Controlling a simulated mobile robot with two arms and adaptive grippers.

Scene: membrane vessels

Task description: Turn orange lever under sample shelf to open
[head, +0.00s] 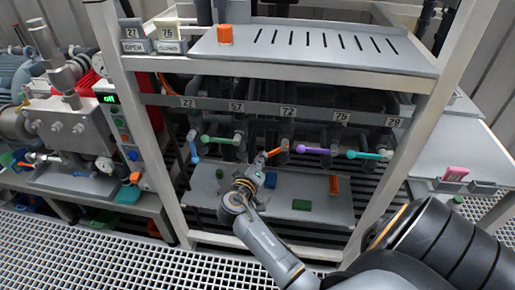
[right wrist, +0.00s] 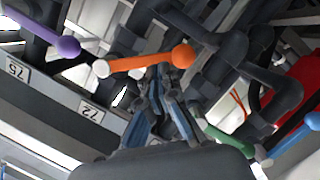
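The orange lever (head: 277,151) sits under the shelf below the label 72, leaning slightly, with its left end lower. In the right wrist view the orange lever (right wrist: 145,63) crosses just past my fingertips, its round knob on the right. My right gripper (head: 262,168) is up against the lever from below and in front. In the right wrist view the right gripper's fingers (right wrist: 160,88) point at the lever and their tips lie close together. Whether they close around it is hidden. The sample shelf (head: 310,48) is above, with an orange cup (head: 225,35). My left gripper is out of view.
A blue lever (head: 194,148) hangs down at left. Green (head: 218,140), purple (head: 315,150) and teal (head: 365,155) levers lie roughly level beside the orange one. A grey lower tray (head: 325,212) holds small coloured blocks. Frame posts stand on both sides. Dark pipes crowd behind the levers.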

